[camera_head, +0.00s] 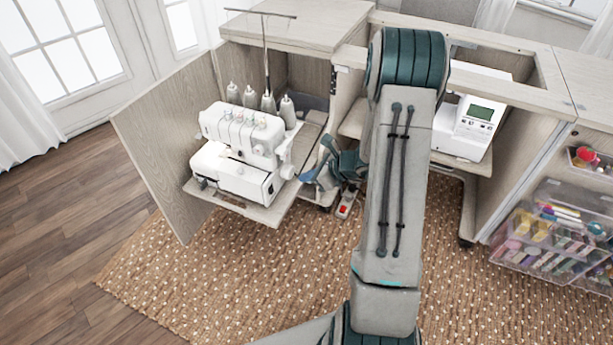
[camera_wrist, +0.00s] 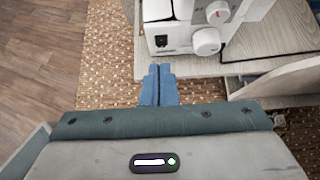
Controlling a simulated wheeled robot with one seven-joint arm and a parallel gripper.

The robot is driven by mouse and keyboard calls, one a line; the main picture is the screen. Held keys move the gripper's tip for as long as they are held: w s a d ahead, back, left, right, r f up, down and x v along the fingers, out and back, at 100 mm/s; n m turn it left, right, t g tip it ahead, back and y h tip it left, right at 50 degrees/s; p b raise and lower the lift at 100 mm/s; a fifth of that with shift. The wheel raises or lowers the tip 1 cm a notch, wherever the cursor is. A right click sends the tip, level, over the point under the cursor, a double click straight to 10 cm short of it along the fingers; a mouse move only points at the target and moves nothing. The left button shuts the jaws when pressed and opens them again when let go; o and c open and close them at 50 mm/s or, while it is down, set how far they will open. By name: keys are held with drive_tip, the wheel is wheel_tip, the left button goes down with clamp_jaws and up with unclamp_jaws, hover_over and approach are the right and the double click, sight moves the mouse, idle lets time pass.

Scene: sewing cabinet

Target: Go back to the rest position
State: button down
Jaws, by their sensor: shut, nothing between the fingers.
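In the head view my gripper (camera_head: 308,177) shows beside the right edge of the serger shelf (camera_head: 262,214), partly behind my arm. The white serger (camera_head: 240,150) stands upright on that shelf. In the wrist view the lower part of the serger (camera_wrist: 190,28) shows beyond the fingertips. I cannot tell whether the fingers touch the shelf.
The cabinet door (camera_head: 165,140) stands open at the left. A white sewing machine (camera_head: 472,118) stands in the right bay, partly behind my arm. A clear drawer unit (camera_head: 550,240) is at the right. The woven rug (camera_head: 190,275) in front is mostly clear.

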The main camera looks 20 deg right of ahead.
drive_tip(key=shift+r, duration=0.1)
drive_tip(key=s+a+r+n+g+p, duration=0.2)
drive_tip(key=s+a+r+n+p, duration=0.25)
drive_tip(key=r, duration=0.45)
drive_tip(key=s+a+r+n+g+p, duration=0.1)
drive_tip(key=s+a+r+n+p, duration=0.3)
drive_tip(key=r, duration=0.5)
drive_tip(key=s+a+r+n+g+p, duration=0.25)
drive_tip(key=r+n+p, duration=0.3)
drive_tip(key=r, duration=0.35)
drive_tip(key=s+d+r+n+h+p, duration=0.1)
drive_tip(key=s+r+n+h+p, duration=0.2)
drive_tip(key=r, duration=0.6)
drive_tip(key=s+d+r+n+h+p, duration=0.1)
drive_tip(key=s+r+n+h+p, duration=0.3)
drive_tip(key=s+r+n+p, duration=0.4)
wheel_tip(320, 180, up, 2)
drive_tip(key=shift+s+d+r+n+t, duration=0.15)
drive_tip(key=shift+s+n+t, duration=0.3)
drive_tip(key=shift+s+n, duration=0.65)
drive_tip(key=shift+s, duration=0.15)
